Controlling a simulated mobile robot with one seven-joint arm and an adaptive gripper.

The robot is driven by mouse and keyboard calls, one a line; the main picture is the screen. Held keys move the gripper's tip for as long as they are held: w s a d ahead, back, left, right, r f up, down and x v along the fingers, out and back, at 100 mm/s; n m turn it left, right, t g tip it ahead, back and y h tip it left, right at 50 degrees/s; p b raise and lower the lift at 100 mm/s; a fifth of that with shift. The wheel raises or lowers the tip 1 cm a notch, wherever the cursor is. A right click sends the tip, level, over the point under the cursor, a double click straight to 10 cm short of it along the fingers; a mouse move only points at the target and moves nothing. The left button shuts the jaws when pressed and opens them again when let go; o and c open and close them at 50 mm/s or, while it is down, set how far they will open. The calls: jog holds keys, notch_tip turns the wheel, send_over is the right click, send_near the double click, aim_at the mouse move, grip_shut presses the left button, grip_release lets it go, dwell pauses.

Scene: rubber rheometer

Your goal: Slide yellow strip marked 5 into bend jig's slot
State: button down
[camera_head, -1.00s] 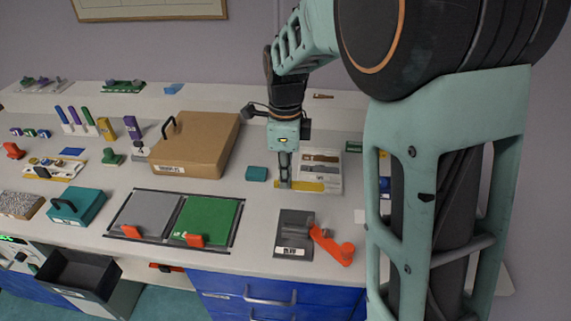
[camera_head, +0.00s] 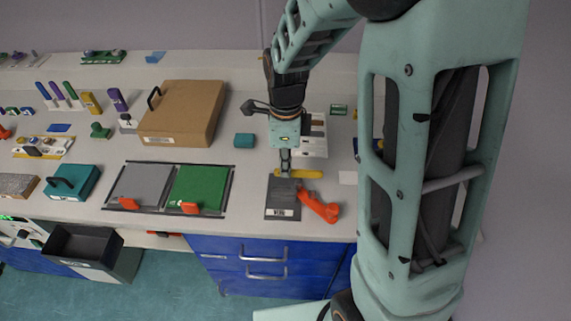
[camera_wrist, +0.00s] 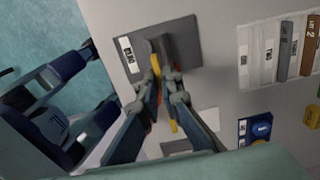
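The yellow strip (camera_head: 306,173) is held crosswise in my gripper (camera_head: 285,172), at the back edge of the bend jig. The strip also shows in the wrist view (camera_wrist: 156,64), between and beyond the fingertips (camera_wrist: 164,80). My gripper is shut on it. The bend jig (camera_head: 282,205) is a dark grey plate with a white label and an orange lever (camera_head: 318,207) on its right. In the wrist view the jig (camera_wrist: 186,53) lies below the strip, with a raised dark block beside it. The strip's mark is not readable, and I cannot tell whether the strip touches the slot.
A white tray (camera_head: 315,148) with other strips stands behind the jig; in the wrist view it shows strips (camera_wrist: 289,50). A framed grey and green panel pair (camera_head: 168,188) lies to the left. A teal block (camera_head: 244,140) and a brown case (camera_head: 180,112) stand behind.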

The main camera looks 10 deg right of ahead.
aim_at(286, 191)
jog(key=shift+f+b, duration=1.85)
jog(key=shift+f, duration=0.75)
jog(key=shift+f+b, duration=0.5)
jog(key=shift+f, duration=0.25)
jog(key=c, duration=2.1)
grip_release()
jog(key=shift+r, duration=0.1)
notch_tip(286, 191, up, 12)
